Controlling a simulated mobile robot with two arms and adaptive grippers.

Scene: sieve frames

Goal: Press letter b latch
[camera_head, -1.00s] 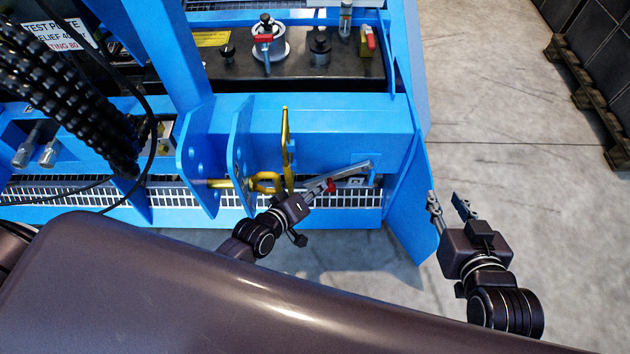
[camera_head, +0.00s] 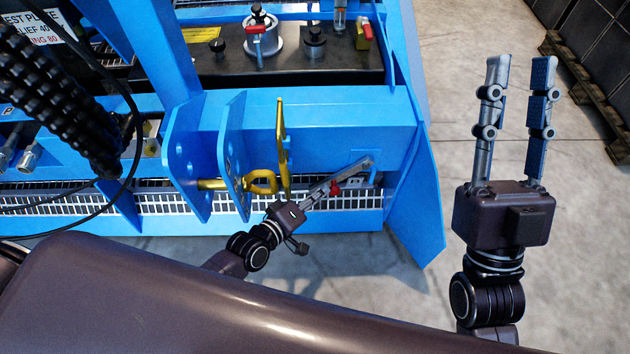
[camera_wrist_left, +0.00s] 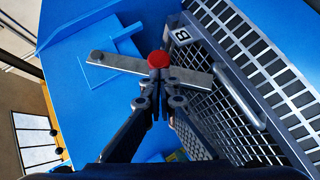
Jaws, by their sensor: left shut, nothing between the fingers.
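The latch is a grey metal bar (camera_wrist_left: 192,76) with a red knob (camera_wrist_left: 158,60), mounted on a blue machine frame. A white plate with a black letter B (camera_wrist_left: 181,36) sits beside it in the left wrist view. My right gripper (camera_head: 520,62) is open and empty, away from the latch.
A metal grating (camera_head: 345,200) runs along the frame below the latch. A yellow hook-like part (camera_head: 281,150) and blue lugs (camera_head: 232,155) stand left of it. A blue side plate (camera_head: 415,205) is at the right. Open concrete floor (camera_head: 450,110) lies beyond.

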